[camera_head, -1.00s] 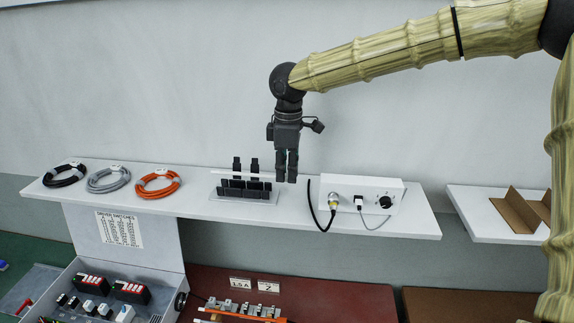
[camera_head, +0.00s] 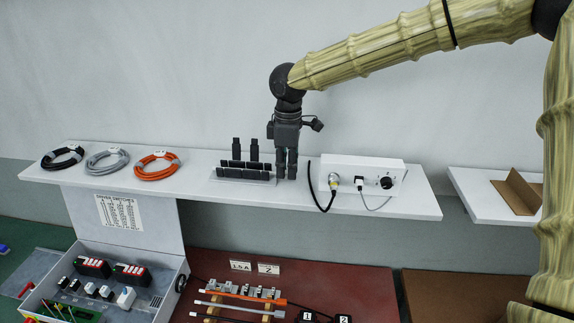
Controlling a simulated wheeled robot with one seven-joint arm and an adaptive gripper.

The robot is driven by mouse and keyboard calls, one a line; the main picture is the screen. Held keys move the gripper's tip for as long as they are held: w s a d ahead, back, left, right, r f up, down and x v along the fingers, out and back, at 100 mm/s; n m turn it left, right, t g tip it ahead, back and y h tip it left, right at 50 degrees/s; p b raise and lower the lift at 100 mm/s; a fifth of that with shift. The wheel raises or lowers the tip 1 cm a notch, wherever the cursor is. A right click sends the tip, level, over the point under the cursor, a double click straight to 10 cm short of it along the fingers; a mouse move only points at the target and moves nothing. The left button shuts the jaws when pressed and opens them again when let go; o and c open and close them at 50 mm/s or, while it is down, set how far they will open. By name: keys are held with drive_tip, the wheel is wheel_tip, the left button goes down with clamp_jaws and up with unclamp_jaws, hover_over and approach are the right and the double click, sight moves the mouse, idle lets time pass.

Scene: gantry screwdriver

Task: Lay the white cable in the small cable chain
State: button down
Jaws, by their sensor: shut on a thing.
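My gripper (camera_head: 286,174) hangs pointing down over the white shelf, just right of a small rack of black pieces (camera_head: 243,171). Its fingers are together on a dark thing that I cannot make out. A whitish cable or rod (camera_head: 232,307) lies between an orange one and a black one at the bottom of the view, on the reddish table. A light grey cable coil (camera_head: 107,162) lies on the shelf. I cannot make out a small cable chain for certain.
A white control box (camera_head: 345,176) with a knob and plugged cables stands close right of my gripper. Black (camera_head: 62,158) and orange (camera_head: 157,167) coils lie at the shelf's left. An open case (camera_head: 120,285) with switches sits lower left.

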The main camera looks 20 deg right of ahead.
drive_tip(key=c, duration=1.3)
unclamp_jaws()
wheel_tip(320, 180, up, 12)
drive_tip(key=shift+d, duration=0.1)
